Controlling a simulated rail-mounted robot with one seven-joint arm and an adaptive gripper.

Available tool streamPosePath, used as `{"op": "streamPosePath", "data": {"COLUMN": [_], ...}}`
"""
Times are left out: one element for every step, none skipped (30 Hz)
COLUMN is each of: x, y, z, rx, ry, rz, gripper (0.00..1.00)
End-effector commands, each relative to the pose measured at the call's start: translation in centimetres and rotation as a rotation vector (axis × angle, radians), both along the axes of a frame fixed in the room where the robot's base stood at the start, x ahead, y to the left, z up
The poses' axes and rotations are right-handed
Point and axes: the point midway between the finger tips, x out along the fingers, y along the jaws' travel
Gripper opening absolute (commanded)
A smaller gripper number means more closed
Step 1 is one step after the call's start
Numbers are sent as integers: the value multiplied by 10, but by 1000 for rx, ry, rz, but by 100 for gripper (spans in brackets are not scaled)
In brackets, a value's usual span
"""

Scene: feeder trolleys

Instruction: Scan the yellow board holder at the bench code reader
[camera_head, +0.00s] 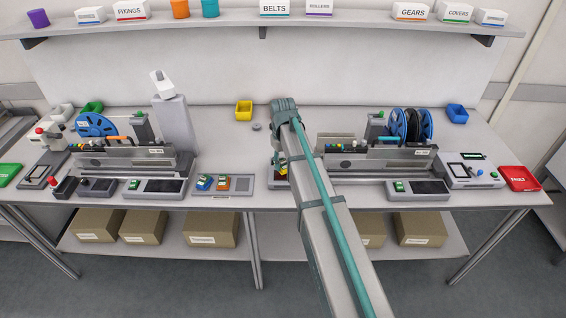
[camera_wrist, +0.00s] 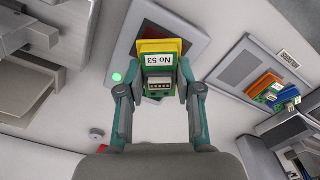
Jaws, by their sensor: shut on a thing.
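The yellow board holder (camera_wrist: 160,46) is between the fingers of my gripper (camera_wrist: 158,82) in the wrist view. It carries a green board with a white label, upside down in this view, reading "No 53". My gripper is shut on its sides. The bench code reader (camera_wrist: 200,29), a light grey unit with a dark red window, lies behind the holder; the gap between them is hard to judge. A bright green light (camera_wrist: 117,77) shows beside it. In the head view, my arm hides most of the reader and gripper; a bit of the yellow holder (camera_head: 283,168) shows.
Left of the reader, a grey tray (camera_head: 243,184) bears a blue holder (camera_head: 204,182) and an orange holder (camera_head: 222,184). Feeder trolleys stand on both sides, with a tall grey post (camera_head: 177,125) at the left one. A yellow bin (camera_head: 243,110) stands behind.

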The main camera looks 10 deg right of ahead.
Motion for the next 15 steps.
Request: {"op": "streamPosePath", "data": {"x": [0,0,0,0,0,0,0,0,0,0,0,0,0,0,0], "y": [0,0,0,0,0,0,0,0,0,0,0,0,0,0,0], "z": [6,9,13,16,19,24,27,30,35,38,41,46,49,52,55], "rx": [0,0,0,0,0,0,0,0,0,0,0,0,0,0,0], "ry": [0,0,0,0,0,0,0,0,0,0,0,-1,-1,-1,-1], "rz": [0,0,0,0,0,0,0,0,0,0,0,0,0,0,0], "gripper": [0,0,0,0,0,0,0,0,0,0,0,0,0,0,0]}}
